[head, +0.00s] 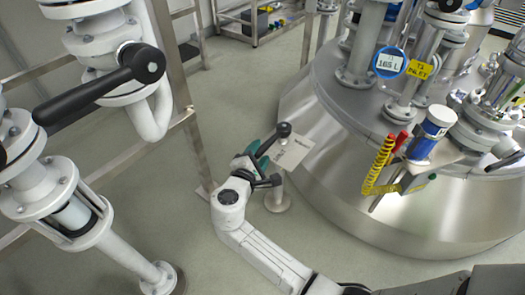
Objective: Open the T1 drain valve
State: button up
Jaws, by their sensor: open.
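A small valve with a black lever ending in a round knob (284,129) stands low beside the large steel tank (310,125). A white tag (295,153) hangs at it; its print is too small to read. A short steel pipe with a floor flange (278,201) stands below. The tank carries a yellow label (419,69) that seems to read T1 INLET. My gripper (264,161) is open close to the lever, with dark and green parts around it. I cannot tell whether it touches the lever. My wrist and arm hide part of the valve body.
White flanged piping with a large black lever (100,86) fills the left side, in front of a metal frame (182,100). Floor between is clear.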

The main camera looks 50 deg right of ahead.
aim_at(264, 147)
jog(key=shift+b+x, duration=0.6)
jog(key=shift+x, duration=1.45)
grip_shut()
